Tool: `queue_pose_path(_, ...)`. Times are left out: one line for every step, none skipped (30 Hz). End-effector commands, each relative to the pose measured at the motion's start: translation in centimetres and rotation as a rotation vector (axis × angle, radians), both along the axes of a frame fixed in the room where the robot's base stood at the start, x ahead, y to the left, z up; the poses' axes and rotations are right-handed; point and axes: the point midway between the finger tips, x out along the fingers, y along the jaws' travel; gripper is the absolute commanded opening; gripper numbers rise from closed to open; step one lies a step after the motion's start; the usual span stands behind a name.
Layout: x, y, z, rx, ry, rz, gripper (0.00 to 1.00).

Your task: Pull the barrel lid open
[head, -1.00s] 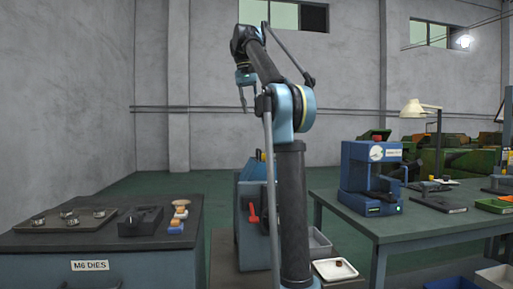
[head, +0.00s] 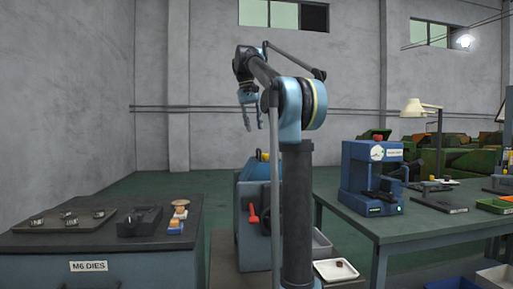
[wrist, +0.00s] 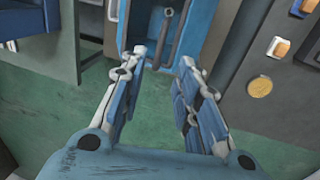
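In the wrist view a blue housing (wrist: 204,30) with grey bars inside lies beyond my fingertips, at the top middle. I cannot tell which part is the barrel lid. My gripper (head: 252,117) hangs fingers down, high above the machine in the head view. The wrist view shows its two fingers (wrist: 161,62) apart with nothing between them.
A dark cabinet (head: 103,262) marked M6 DIES stands at left, with a tray (head: 55,222), a black block and small stamps on top. A green bench (head: 430,226) with a blue press (head: 371,180) and a lamp stands at right. Green floor shows between them.

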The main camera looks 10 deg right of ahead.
Motion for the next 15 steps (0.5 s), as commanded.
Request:
queue_pose_path(0.0, -0.2, -0.8, 0.000, 0.000, -0.001, 0.30)
queue_pose_path(0.0, -0.3, -1.3, 0.000, 0.000, -0.001, 0.30)
queue_pose_path(0.0, -0.4, -1.9, 0.000, 0.000, 0.000, 0.30)
queue_pose_path(0.0, -0.5, -2.4, 0.000, 0.000, 0.000, 0.30)
queue_pose_path(0.0, -0.6, -2.9, 0.000, 0.000, 0.000, 0.30)
queue_pose_path(0.0, -0.7, -3.5, 0.000, 0.000, 0.000, 0.30)
queue_pose_path(0.0, -0.8, -4.0, 0.000, 0.000, 0.000, 0.30)
queue_pose_path(0.0, -0.9, -4.4, 0.000, 0.000, 0.000, 0.30)
queue_pose_path(0.0, -1.0, -5.0, 0.000, 0.000, 0.000, 0.30)
queue_pose_path(0.0, -1.1, -5.5, 0.000, 0.000, 0.000, 0.30)
queue_pose_path(0.0, -1.1, -5.9, 0.000, 0.000, 0.000, 0.30)
queue_pose_path(0.0, -1.2, -6.4, 0.000, 0.000, 0.000, 0.30)
queue_pose_path(0.0, -1.3, -6.7, 0.000, 0.000, 0.000, 0.30)
queue_pose_path(0.0, -1.4, -7.0, 0.000, 0.000, -0.001, 0.30)
queue_pose_path(0.0, -1.4, -7.4, 0.000, 0.000, 0.000, 0.30)
